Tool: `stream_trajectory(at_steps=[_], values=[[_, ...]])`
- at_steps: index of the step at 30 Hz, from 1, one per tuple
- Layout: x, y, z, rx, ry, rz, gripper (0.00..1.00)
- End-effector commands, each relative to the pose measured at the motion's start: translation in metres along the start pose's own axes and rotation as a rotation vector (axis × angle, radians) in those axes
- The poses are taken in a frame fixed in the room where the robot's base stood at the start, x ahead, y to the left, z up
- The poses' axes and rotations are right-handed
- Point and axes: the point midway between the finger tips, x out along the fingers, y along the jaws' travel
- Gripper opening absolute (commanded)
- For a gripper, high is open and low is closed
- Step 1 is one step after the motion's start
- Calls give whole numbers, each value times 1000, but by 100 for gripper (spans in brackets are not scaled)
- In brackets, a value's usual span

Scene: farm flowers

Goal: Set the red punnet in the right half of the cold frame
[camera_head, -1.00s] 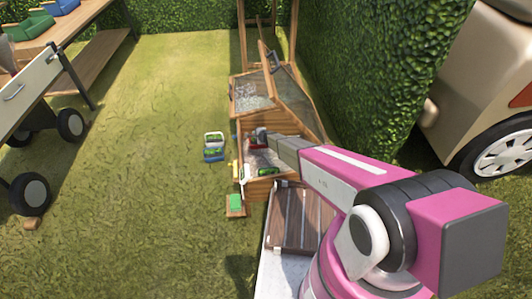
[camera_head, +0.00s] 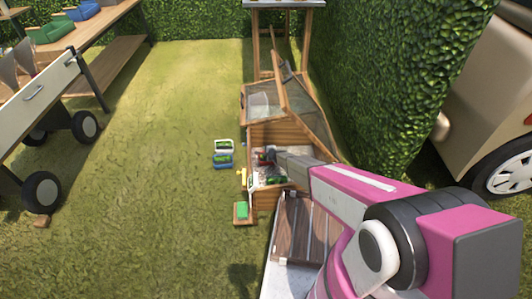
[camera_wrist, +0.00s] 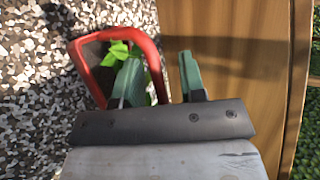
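The red punnet (camera_wrist: 152,62) stands on the speckled bed (camera_wrist: 35,85) of the cold frame in the wrist view, with green leaves inside it. It is small and partly hidden by my arm in the head view (camera_head: 266,158). My gripper (camera_wrist: 160,78) is open, with its green fingers on either side of the punnet's right wall. One finger is inside the rim, the other outside near the wooden wall. A gap shows between rim and outer finger. The cold frame (camera_head: 285,132) is wooden, with its right lid raised. A green-filled punnet (camera_head: 270,181) is in its near part.
A wooden wall (camera_wrist: 225,70) of the cold frame stands close to the right of my fingers. A green block (camera_head: 242,210) is near the frame's front corner. A hedge (camera_head: 390,80) borders the right.

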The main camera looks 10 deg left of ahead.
Motion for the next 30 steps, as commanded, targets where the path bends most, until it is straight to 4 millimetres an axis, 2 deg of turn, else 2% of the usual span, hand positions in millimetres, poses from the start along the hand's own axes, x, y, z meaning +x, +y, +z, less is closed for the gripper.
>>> stream_trajectory(at_steps=[8, 14, 20, 30], values=[[-1, 0, 0, 0, 0, 0, 36], [-13, 0, 0, 0, 0, 0, 36], [-44, -1, 1, 0, 0, 0, 36], [-109, -1, 1, 0, 0, -1, 36]])
